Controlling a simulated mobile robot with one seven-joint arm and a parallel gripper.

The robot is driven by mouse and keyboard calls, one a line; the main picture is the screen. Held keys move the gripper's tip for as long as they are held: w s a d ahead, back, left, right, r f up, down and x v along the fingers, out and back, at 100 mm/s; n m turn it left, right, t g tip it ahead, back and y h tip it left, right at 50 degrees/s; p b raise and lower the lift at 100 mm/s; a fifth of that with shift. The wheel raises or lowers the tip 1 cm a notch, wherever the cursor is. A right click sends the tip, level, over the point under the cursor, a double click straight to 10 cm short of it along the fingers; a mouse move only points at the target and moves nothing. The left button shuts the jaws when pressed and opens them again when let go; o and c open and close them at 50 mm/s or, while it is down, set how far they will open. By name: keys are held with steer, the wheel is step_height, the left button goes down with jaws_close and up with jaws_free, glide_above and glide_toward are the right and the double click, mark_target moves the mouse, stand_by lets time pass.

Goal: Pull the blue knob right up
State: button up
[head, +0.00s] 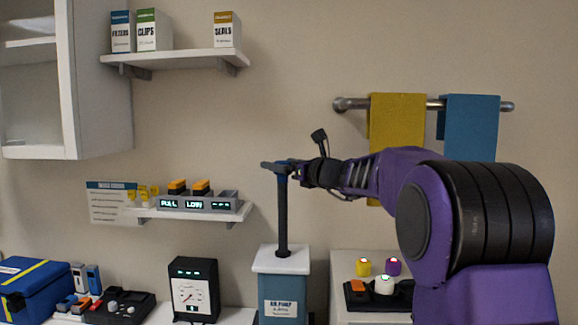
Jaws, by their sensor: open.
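A blue pump box (281,287) with a white top plate (282,259) and a white label stands below the middle of the picture. A dark rod (283,220) rises upright from the plate, well above it. A dark bluish crossbar knob (272,165) sits at the rod's top. My gripper (292,169) reaches in from the right at the knob's height. Its fingers are open and overlap the knob's right side. I cannot tell whether they touch it.
A gauge box (193,290) stands left of the pump. A cabinet (370,265) with coloured knobs stands right. A small shelf (190,213) with displays is left of the rod. A rail (420,104) with towels is behind my arm. The wall above the knob is clear.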

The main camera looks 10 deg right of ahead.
steer(key=b+v, duration=0.2)
steer(key=v, duration=1.5)
steer(key=shift+s+d, duration=0.1)
steer(key=shift+s, duration=0.05)
